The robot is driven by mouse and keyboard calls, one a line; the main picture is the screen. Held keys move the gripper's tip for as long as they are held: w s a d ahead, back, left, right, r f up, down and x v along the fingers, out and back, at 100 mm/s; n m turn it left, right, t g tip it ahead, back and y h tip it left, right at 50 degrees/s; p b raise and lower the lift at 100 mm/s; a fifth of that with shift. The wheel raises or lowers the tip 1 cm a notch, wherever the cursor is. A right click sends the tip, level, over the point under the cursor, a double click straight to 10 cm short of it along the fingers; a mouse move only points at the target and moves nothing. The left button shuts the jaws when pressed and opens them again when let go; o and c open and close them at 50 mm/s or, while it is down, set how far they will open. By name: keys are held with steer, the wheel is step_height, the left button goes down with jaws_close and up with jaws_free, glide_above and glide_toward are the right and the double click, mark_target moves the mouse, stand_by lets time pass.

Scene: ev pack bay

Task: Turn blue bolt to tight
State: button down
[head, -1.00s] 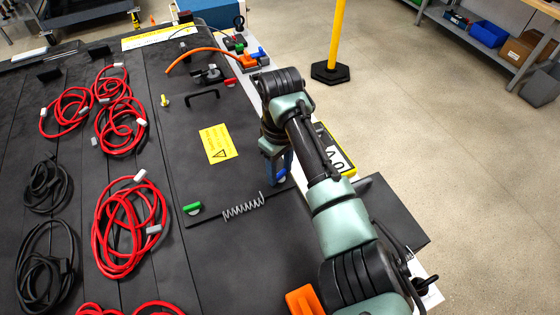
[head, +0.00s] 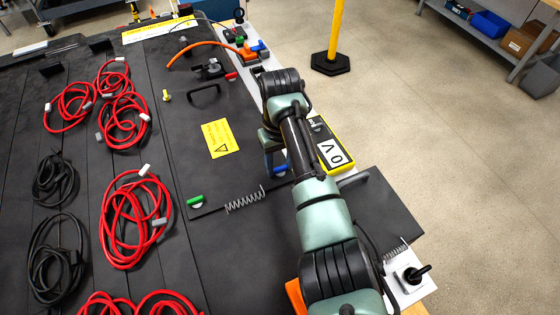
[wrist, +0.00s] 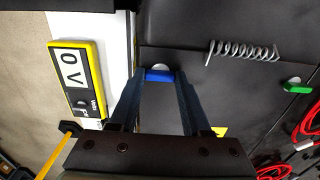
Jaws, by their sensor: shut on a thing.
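The blue bolt (head: 281,169) is a small blue bar-shaped head on a light round base, near the right edge of the dark pack lid (head: 225,115). In the wrist view the blue bolt (wrist: 159,75) sits between the two fingertips. My gripper (wrist: 163,80) points down at it and is shut on it. In the head view my gripper (head: 272,163) and wrist partly cover the bolt. How far the bolt is turned cannot be read.
A green bolt (head: 195,201) and a coiled spring (head: 243,202) lie left of the blue bolt. A yellow-framed meter reading 0 V (head: 333,153) stands to the right. Red cable coils (head: 135,218) cover the left. An orange cable (head: 195,53) runs at the back.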

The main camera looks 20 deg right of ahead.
mark_target(280, 168)
steer(key=shift+r, duration=0.1)
steer(key=shift+c, duration=1.8)
jaws_free()
step_height(280, 168, up, 13)
steer(key=p, duration=0.1)
